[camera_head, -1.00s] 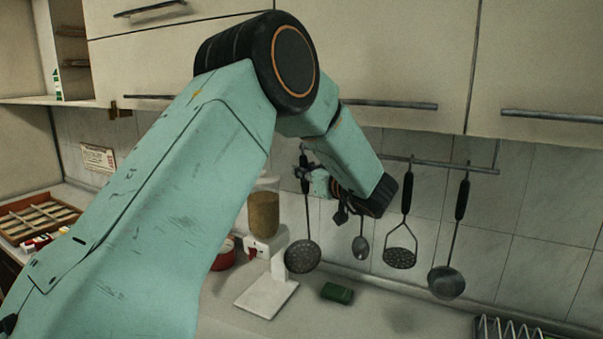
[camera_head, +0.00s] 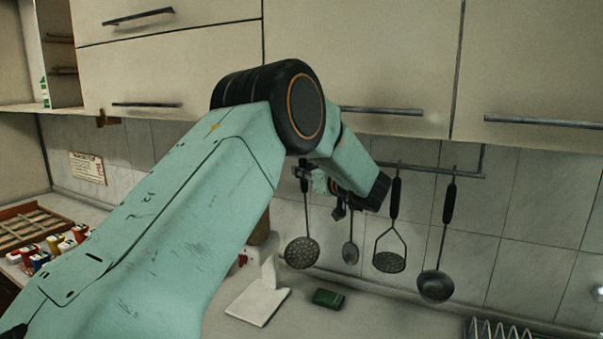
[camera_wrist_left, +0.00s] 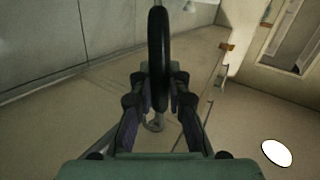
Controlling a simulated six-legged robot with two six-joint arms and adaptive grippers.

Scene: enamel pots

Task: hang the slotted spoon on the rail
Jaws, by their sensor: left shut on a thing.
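The slotted spoon (camera_head: 301,253) hangs upright with its perforated bowl down, in front of the tiled wall. My left gripper (camera_head: 309,172) is shut on its black handle near the top. In the left wrist view the black handle (camera_wrist_left: 159,60) stands between the two fingers (camera_wrist_left: 159,95), with a small grey hook-like piece below it. The rail (camera_head: 440,172) runs along the wall under the cabinets, to the right of the gripper. My arm hides its left part, so I cannot tell whether the spoon touches it. My right gripper is not in view.
A smaller spoon (camera_head: 350,252), a masher (camera_head: 389,261) and a ladle (camera_head: 435,286) hang to the right, close by. Cabinets (camera_head: 370,60) overhang the rail. A green block (camera_head: 328,298) and a white stand (camera_head: 257,303) are on the counter below. A wire rack (camera_head: 500,328) is front right.

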